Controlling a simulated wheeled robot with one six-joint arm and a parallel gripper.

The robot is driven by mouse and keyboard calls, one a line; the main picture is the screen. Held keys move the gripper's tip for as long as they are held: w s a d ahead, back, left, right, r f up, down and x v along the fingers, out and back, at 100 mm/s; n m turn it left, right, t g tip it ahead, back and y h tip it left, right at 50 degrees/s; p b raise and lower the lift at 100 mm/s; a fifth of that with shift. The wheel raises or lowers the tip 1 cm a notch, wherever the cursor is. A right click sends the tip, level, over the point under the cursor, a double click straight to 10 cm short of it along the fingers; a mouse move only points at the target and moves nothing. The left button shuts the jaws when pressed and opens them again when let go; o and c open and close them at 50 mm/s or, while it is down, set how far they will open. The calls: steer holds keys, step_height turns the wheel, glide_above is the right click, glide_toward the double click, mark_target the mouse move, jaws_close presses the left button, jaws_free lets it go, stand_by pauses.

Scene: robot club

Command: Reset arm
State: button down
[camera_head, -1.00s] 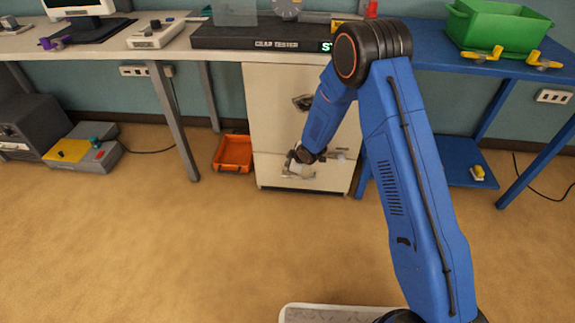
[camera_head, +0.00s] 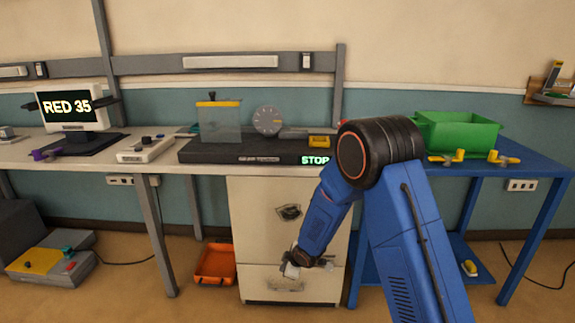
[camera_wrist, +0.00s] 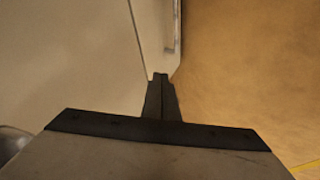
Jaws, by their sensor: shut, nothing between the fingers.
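My blue arm reaches from the lower right toward the front of a cream drawer cabinet (camera_head: 262,200) under the bench. My gripper (camera_head: 290,268) is low in front of the cabinet's drawers in the head view, partly blocked by my own wrist. In the wrist view my gripper (camera_wrist: 160,78) has its two dark fingers together with nothing between them. The cabinet's pale face (camera_wrist: 85,50) runs along the left of that view, and the brown floor (camera_wrist: 250,75) fills the right. I cannot tell whether the fingers touch the cabinet.
A grey bench (camera_head: 90,154) carries a monitor (camera_head: 70,108) reading "RED 35" and a black gear tester (camera_head: 230,152) showing "STOP". A blue table (camera_head: 535,170) with a green crate (camera_head: 455,135) stands right. An orange tray (camera_head: 215,264) lies on the floor left of the cabinet.

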steer(key=s+d+r+m+h, duration=0.2)
steer(key=s+d+r+m, duration=0.2)
steer(key=s+d+r, duration=0.55)
steer(key=s+d+r+m+h, duration=0.2)
steer(key=s+d+r+m, duration=0.2)
steer(key=d+r, duration=1.05)
steer(key=s+d+r+m, duration=0.2)
steer(key=s+r, duration=0.3)
steer(key=s, duration=0.3)
steer(key=s+d+r+m, duration=0.2)
steer(key=s+d+r, duration=0.15)
steer(key=s, duration=0.35)
steer(key=s+d+r+m+g, duration=0.1)
steer(key=s+r+m, duration=0.1)
steer(key=s, duration=1.5)
steer(key=shift+m, duration=0.9)
steer(key=c, duration=2.4)
jaws_free()
steer(key=shift+d, duration=0.1)
steer(key=shift+c, duration=0.2)
